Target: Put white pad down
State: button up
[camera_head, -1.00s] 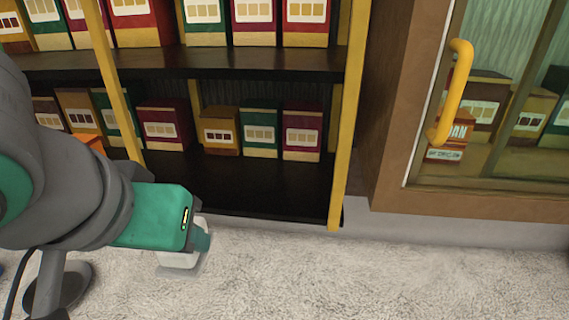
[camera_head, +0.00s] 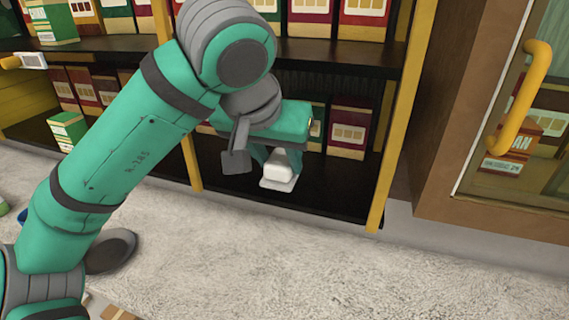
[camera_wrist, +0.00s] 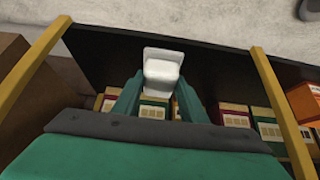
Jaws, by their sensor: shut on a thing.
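My gripper (camera_wrist: 160,98) is shut on the white pad (camera_wrist: 163,66), which sits between the two green fingers in the wrist view. In the head view the white pad (camera_head: 279,168) is at the front of the dark lower shelf (camera_head: 330,193), below my gripper (camera_head: 272,158). It looks like a white block with a flat, thin base plate. I cannot tell whether its base touches the shelf board. My arm hides part of the shelf to the left.
Boxes stand at the back of the lower shelf, including a dark red box (camera_head: 350,128). Yellow posts (camera_head: 398,120) flank the bay. A glass-fronted cabinet with a yellow handle (camera_head: 520,95) is at the right. The shelf front beside the pad is clear, and pale floor (camera_head: 300,265) lies before it.

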aim_at(284, 163)
jog(key=w, duration=0.1)
jog(key=w+d, duration=0.1)
jog(key=w, duration=0.1)
jog(key=shift+w, duration=0.1)
jog(key=shift+w+f, duration=0.1)
notch_tip(284, 163, down, 3)
jog(key=shift+r, duration=0.1)
jog(key=shift+a+f, duration=0.1)
jog(key=shift+f, duration=0.15)
jog(key=shift+d, duration=0.25)
jog(key=o, duration=0.9)
jog(key=shift+f, duration=0.1)
jog(key=shift+a, duration=0.1)
